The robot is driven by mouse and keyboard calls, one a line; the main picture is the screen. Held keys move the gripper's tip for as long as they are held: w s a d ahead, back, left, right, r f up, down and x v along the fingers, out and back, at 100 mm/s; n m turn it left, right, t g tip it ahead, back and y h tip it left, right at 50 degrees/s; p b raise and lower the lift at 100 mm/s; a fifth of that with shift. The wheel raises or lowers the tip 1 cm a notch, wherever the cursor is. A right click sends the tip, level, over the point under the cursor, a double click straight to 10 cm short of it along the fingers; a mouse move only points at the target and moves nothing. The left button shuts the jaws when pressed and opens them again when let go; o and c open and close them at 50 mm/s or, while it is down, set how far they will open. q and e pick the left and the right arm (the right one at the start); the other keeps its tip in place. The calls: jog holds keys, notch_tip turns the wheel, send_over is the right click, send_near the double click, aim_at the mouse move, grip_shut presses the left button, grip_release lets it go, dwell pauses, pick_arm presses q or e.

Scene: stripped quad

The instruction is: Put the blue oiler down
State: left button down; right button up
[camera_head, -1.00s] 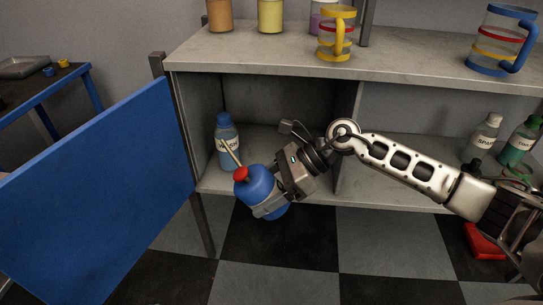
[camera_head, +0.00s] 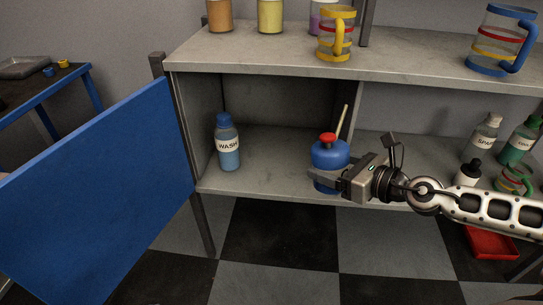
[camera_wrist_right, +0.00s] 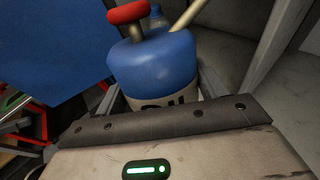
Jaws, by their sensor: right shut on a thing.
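The blue oiler (camera_head: 329,154) has a red cap and a pale spout, and stands upright at the front of the lower shelf's left compartment. Whether its base touches the shelf (camera_head: 270,176) cannot be told. My right gripper (camera_head: 325,182) comes from the right and is shut around the oiler's lower body. In the right wrist view the oiler (camera_wrist_right: 155,65) sits between the fingers, with its white label partly hidden by the gripper. My left gripper is not in view.
A WASH bottle (camera_head: 227,148) stands left of the oiler, with bare shelf between them. A divider is close on the oiler's right. An open blue door (camera_head: 100,190) is at the left. Several bottles and a striped mug (camera_head: 513,181) stand in the right compartment.

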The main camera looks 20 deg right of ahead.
jog(key=shift+s+a+f+m+t+h, duration=0.3)
jog(key=shift+a+f+m+t+h, duration=0.25)
jog(key=shift+a+f+t+h, duration=0.1)
jog(key=shift+s+a+f+m+t+h, duration=0.3)
jog(key=shift+a+f+m+t+h, duration=0.25)
jog(key=shift+a+f+t+h, duration=0.1)
jog(key=shift+s+a+f+m+t+h, duration=0.15)
jog(key=shift+a+f+m+t+h, duration=0.15)
jog(key=shift+a+h, duration=0.25)
jog(key=shift+s+a+f+m+t+h, duration=0.15)
jog(key=shift+a+f+m+t+h, duration=0.15)
jog(key=shift+a+h, duration=0.25)
jog(key=shift+s+a+f, duration=0.1)
jog(key=shift+a+f, duration=0.05)
jog(key=shift+a, duration=0.15)
